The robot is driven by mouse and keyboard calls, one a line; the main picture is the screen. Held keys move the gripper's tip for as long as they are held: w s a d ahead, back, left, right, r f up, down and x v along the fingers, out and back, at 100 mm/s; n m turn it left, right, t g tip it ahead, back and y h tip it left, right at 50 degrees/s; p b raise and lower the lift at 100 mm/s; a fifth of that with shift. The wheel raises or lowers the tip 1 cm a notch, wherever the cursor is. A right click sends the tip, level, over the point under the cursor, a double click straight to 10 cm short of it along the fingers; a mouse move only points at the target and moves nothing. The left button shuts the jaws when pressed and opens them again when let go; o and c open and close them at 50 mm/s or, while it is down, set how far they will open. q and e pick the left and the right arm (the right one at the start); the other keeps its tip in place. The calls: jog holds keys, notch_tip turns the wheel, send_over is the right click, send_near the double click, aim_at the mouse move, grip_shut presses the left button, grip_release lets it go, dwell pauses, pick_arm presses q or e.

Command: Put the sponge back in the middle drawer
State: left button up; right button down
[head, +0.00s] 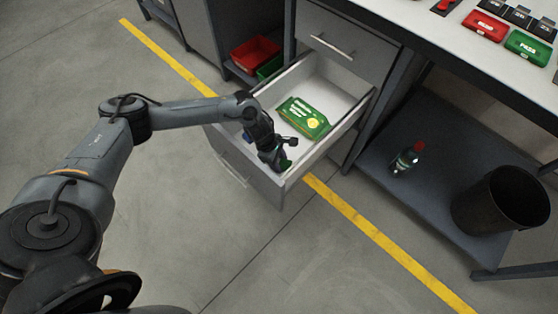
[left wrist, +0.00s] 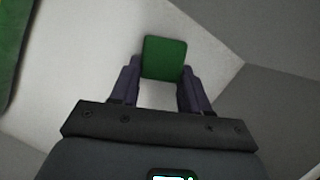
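The green sponge (left wrist: 165,58) is a small block at my left gripper's fingertips, low inside the open drawer. My left gripper (left wrist: 162,72) has a finger on each side of it and looks shut on it. In the head view a bit of the sponge (head: 286,165) shows beside the left gripper (head: 277,158), in the drawer's front corner. I cannot tell if the sponge touches the drawer floor. The middle drawer (head: 335,92) is pulled out below a shut top drawer (head: 352,35). My right gripper is not in view.
A green packet (head: 303,118) lies in the drawer behind the gripper. Red (head: 255,53) and green (head: 270,67) bins sit left of the cabinet. The drawer front wall is close to the gripper.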

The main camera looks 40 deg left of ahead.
pick_arm(q)
jog(key=o, duration=0.4)
jog(key=shift+s, duration=0.1)
jog(key=shift+o, duration=0.2)
jog(key=shift+r+p, duration=0.4)
jog(key=shift+r, duration=0.05)
jog(key=p+v, duration=0.5)
jog(key=v, duration=0.6)
jog(key=shift+r+p, duration=0.2)
jog(key=shift+p, duration=0.15)
